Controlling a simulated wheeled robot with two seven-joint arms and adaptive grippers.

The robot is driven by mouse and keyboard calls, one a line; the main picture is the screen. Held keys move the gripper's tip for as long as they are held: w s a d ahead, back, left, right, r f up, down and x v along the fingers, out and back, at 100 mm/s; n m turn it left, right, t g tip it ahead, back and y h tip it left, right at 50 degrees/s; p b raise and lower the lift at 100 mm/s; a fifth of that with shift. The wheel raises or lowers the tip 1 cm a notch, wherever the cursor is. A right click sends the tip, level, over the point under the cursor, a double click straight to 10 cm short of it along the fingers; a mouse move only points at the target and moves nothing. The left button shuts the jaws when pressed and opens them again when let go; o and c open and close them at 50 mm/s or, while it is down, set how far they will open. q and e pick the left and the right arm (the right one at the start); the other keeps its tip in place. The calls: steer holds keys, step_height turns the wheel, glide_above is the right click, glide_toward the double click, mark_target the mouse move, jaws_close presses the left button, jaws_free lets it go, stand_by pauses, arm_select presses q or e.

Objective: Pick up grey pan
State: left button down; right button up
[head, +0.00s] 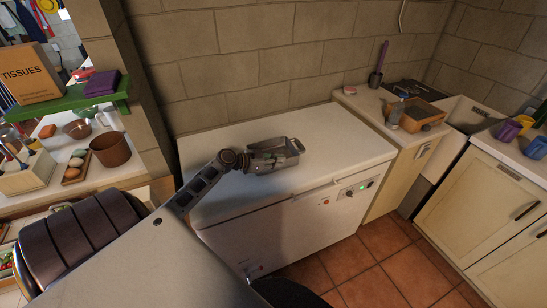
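My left gripper (284,155) reaches in from the left, low over the white top of a chest freezer (225,195). A small grey metal pan (276,146) shows at the gripper, on or just above the freezer top. The gripper's dark fingers overlap the pan and hide part of it. Grey on grey, I cannot tell whether the fingers are closed on its rim or only beside it. My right gripper is not in view.
The rest of the freezer top is bare, with a block wall behind. At right a counter holds a wooden tray (414,114) and a dark cup (375,80). At left, shelves hold a brown pot (111,149) and a tissue box (30,74).

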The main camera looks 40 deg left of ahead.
arm_select(q)
steer(key=shift+r, duration=0.2)
step_height(320, 180, up, 10)
steer(key=shift+f+b, duration=0.15)
steer(key=shift+b, duration=0.2)
stand_by(0.3)
stand_by(0.5)
